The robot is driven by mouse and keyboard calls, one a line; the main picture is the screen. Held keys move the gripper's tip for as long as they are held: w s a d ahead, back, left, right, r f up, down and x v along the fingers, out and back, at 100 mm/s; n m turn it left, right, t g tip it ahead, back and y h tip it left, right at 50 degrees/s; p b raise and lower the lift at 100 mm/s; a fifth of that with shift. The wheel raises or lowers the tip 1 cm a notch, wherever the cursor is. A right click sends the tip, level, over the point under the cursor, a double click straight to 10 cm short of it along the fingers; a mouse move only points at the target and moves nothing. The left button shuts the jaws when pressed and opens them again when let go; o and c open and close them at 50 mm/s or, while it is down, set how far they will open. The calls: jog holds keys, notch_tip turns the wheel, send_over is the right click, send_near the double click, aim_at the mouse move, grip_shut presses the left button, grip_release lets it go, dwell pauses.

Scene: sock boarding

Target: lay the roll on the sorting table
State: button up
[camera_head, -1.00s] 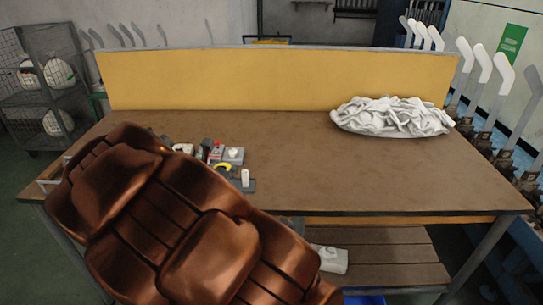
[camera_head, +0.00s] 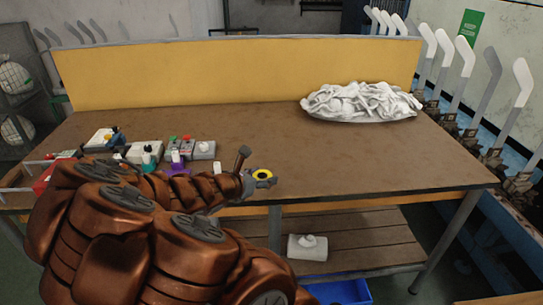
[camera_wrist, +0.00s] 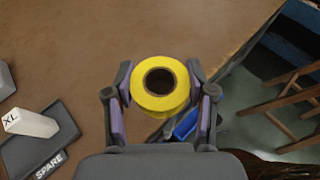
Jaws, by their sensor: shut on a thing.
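A yellow roll (camera_head: 263,174) with a dark round core is held between the fingers of my gripper (camera_head: 255,170). In the wrist view the roll (camera_wrist: 160,103) sits between both fingers of my gripper (camera_wrist: 160,84), its open core facing the camera. The sorting table (camera_head: 330,160) has a wide brown top. The roll shows near the table's front edge, with tabletop beyond it; I cannot tell its exact height or whether it touches the top.
A white heap of cloth (camera_head: 362,102) lies at the table's back right. Several small items stand at the left, including a white block marked XL (camera_wrist: 30,123) by a dark SPARE plate (camera_wrist: 50,145). The middle and right front are bare. A yellow panel (camera_head: 230,72) closes the back.

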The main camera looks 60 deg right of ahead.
send_over(275, 169)
jog(key=shift+w+f+p, duration=0.1)
jog(key=shift+f+p, duration=0.2)
jog(key=shift+f, duration=2.1)
jog(key=shift+f, duration=0.1)
jog(key=o, duration=1.1)
jog(key=shift+o, duration=0.2)
jog(key=shift+w+a+r, duration=0.1)
jog(key=shift+a+r, duration=0.3)
jog(key=shift+a, duration=0.05)
jog(key=shift+v, duration=5.45)
